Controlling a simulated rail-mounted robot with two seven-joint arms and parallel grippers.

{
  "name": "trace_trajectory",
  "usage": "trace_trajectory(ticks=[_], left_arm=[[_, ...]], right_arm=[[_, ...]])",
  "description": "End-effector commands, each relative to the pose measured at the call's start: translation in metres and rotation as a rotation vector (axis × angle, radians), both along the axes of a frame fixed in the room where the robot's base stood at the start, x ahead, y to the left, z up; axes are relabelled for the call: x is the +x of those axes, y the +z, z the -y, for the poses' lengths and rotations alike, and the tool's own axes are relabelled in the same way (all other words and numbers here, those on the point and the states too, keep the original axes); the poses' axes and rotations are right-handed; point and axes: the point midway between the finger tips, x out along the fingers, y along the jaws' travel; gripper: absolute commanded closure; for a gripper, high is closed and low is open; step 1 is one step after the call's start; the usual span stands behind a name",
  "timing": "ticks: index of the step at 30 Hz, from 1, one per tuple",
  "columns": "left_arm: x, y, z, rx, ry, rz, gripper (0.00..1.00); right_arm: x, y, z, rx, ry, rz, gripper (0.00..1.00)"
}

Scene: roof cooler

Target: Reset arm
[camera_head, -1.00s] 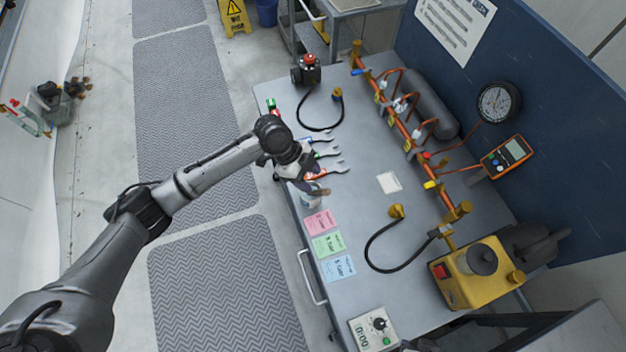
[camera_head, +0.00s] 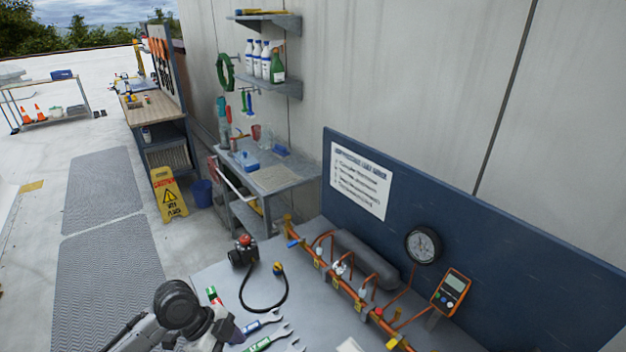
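My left arm comes in at the bottom left, and its gripper (camera_head: 226,332) is over the near left part of the grey workbench (camera_head: 312,305). It is beside several wrenches with coloured handles, such as the blue one (camera_head: 262,324) and the green one (camera_head: 268,338). The fingers are small and partly hidden behind the wrist, so I cannot tell if they are open or shut. My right arm and gripper are out of view.
Copper pipework (camera_head: 345,287) with a grey cylinder, a gauge (camera_head: 422,245) and an orange meter (camera_head: 450,291) stand along the blue back panel (camera_head: 490,255). A black hose (camera_head: 265,308) lies on the bench. A yellow caution sign (camera_head: 169,195) and blue bin (camera_head: 202,193) stand beyond.

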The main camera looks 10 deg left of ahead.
Motion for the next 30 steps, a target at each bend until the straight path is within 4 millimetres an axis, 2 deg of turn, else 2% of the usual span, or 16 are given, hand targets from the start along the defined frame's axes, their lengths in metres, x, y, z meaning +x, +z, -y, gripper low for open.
trace_trajectory(ticks=[5,8,11,14,20,22,25,30], left_arm=[[0.0,0.0,0.0,0.005,0.118,-0.071,0.5],[0.007,-0.005,-0.009,0.068,0.274,-0.101,0.5],[0.017,-0.002,-0.018,0.162,0.441,-0.034,0.5],[0.029,0.018,-0.027,0.21,0.588,0.09,0.5],[0.046,0.082,-0.024,0.16,0.832,0.376,0.5],[0.043,0.097,-0.019,0.117,0.905,0.452,0.5],[0.03,0.107,-0.013,0.046,1.008,0.536,0.5],[-0.009,0.095,-0.012,-0.041,1.16,0.588,0.5]], right_arm=[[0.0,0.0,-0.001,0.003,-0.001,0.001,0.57],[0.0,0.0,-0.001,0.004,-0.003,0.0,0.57],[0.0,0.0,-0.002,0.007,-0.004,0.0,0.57],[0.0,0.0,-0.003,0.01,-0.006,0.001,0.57],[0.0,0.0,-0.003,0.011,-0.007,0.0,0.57],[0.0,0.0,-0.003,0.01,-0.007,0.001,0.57],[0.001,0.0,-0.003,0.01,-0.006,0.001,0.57],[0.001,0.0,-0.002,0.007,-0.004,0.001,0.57]])
